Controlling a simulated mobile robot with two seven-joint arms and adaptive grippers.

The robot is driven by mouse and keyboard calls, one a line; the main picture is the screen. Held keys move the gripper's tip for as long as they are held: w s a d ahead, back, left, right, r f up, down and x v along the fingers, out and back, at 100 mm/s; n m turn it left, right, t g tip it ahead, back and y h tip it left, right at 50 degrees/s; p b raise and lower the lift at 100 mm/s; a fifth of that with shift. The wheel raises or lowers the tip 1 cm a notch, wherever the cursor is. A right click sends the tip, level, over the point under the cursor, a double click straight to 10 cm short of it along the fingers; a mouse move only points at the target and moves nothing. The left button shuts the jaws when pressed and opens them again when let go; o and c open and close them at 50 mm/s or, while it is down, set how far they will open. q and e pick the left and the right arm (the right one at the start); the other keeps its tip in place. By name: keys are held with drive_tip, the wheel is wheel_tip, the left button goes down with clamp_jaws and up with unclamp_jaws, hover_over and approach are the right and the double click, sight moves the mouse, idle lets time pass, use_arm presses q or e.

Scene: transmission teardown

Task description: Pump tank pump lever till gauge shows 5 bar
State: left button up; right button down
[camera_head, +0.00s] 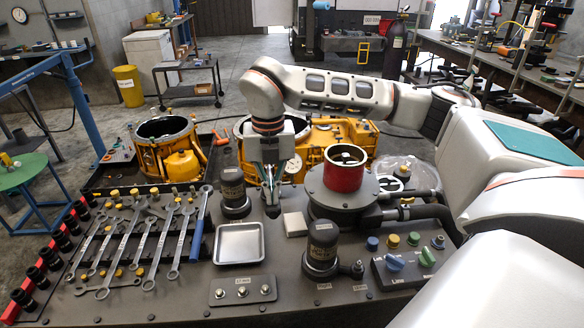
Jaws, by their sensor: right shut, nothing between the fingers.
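My right gripper (271,200) points down over the back of the dark bench, its fingers shut and empty. It is between a black capped cylinder (232,190) on its left and a dark round tank (343,198) with a red ring (344,170) on its right. A second black cylinder (322,250) stands nearer, with a small fitting at its right side. I cannot make out a pump lever for certain; the gripper may hide it. A small pale round face (293,165) shows just right of the gripper, but no reading is legible. My left gripper is out of view.
Several wrenches (150,245) lie on the bench's left side. Yellow housings (165,150) stand behind. My right arm crosses the right side.

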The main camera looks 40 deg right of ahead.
drive_tip(key=shift+f+b, duration=0.85)
drive_tip(key=shift+f, duration=0.7)
drive_tip(key=shift+f+b, duration=0.75)
drive_tip(key=shift+f, duration=0.7)
wheel_tip(320, 180, up, 6)
drive_tip(key=p, duration=0.4)
drive_tip(key=shift+p, duration=0.4)
drive_tip(key=shift+r, duration=1.2)
drive_tip(key=shift+f, duration=0.15)
